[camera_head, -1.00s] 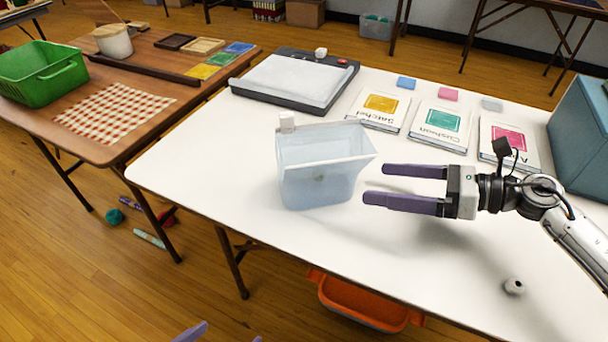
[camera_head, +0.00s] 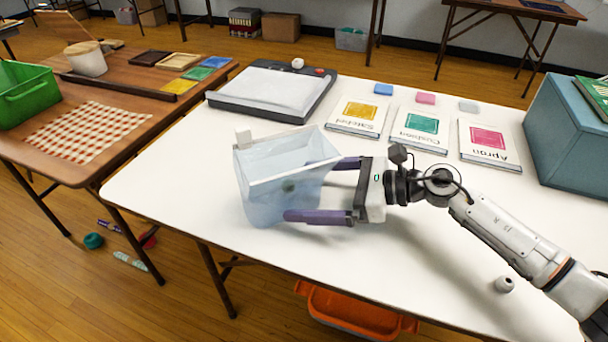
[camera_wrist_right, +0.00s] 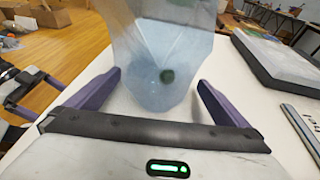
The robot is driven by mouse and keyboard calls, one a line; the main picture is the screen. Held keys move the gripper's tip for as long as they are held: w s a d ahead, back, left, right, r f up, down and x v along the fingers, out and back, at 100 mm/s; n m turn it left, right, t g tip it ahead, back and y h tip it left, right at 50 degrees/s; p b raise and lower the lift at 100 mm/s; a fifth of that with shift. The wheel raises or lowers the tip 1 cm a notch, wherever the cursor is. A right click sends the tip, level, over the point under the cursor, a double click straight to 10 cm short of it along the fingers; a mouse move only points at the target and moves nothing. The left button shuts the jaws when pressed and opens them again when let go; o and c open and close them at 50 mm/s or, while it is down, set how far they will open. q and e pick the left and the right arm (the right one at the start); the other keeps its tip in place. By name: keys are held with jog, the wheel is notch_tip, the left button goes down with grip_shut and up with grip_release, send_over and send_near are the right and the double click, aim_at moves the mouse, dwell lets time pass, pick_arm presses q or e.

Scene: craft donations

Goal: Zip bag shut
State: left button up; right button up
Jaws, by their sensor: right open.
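The translucent pale blue bag (camera_head: 262,205) stands upright on the white table. Its mouth has a white strip along the rim, with a small white slider block (camera_head: 243,136) at the far left corner. A dark green round thing (camera_head: 288,187) shows through its wall. My right gripper (camera_head: 312,190) is open at the bag's right end, one finger in front and one on the far side. In the right wrist view the bag (camera_wrist_right: 150,50) lies between the spread fingers. My left gripper (camera_wrist_right: 36,97) shows at that view's left edge, fingers apart; the head view does not show it.
A paper trimmer (camera_head: 270,92) stands behind the bag. Pattern packets (camera_head: 421,131) and small coloured squares lie at the back. A blue box (camera_head: 565,140) stands at the right. A small grey knob (camera_head: 504,284) sits near the front edge. The table left of the bag is clear.

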jog(key=shift+w+a+f, duration=0.2)
jog(key=shift+w+a, duration=0.05)
jog(key=shift+a, duration=0.4)
jog(key=c, duration=1.1)
